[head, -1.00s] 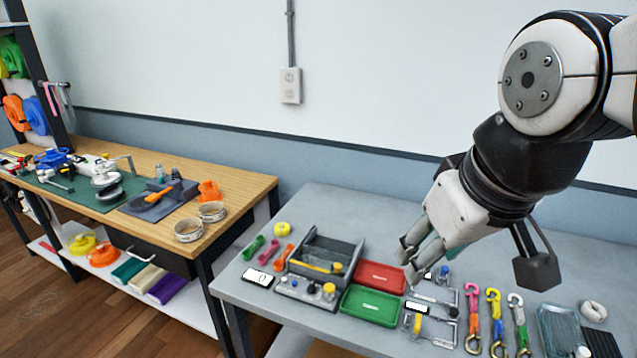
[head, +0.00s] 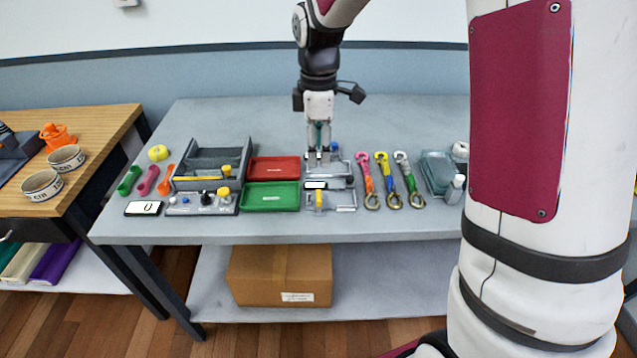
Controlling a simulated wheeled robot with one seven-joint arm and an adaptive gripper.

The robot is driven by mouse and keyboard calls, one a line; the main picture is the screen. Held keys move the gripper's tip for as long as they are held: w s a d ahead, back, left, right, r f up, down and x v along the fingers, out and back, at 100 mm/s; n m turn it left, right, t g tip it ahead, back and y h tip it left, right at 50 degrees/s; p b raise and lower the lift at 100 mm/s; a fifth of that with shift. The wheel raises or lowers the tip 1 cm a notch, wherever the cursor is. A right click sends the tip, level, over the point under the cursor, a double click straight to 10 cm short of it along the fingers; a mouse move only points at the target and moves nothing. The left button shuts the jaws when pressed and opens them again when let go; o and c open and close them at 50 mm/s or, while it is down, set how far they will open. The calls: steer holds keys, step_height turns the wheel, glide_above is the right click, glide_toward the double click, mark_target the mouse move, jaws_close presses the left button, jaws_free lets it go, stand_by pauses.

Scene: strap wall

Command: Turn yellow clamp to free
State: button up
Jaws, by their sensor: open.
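The yellow clamp (head: 319,199) is a small upright yellow piece on a metal-framed plate near the front edge of the grey table. A white label (head: 315,185) lies just behind it. My gripper (head: 320,150) points down with open fingers over a second, similar metal-framed plate (head: 343,168), behind the yellow clamp and apart from it. A small blue part (head: 334,147) shows close to the fingertips. The fingers hide part of that rear plate, and I cannot tell whether they touch it.
A red tray (head: 274,168) and a green tray (head: 270,196) lie left of the plates. Coloured straps with hooks (head: 388,180) lie to the right. A grey organiser (head: 212,165) and a control box (head: 200,204) stand further left. The table behind my gripper is clear.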

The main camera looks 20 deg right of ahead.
mark_target(319, 197)
step_height(319, 197, down, 14)
steer(key=shift+r, duration=0.1)
stand_by(0.5)
jaws_close()
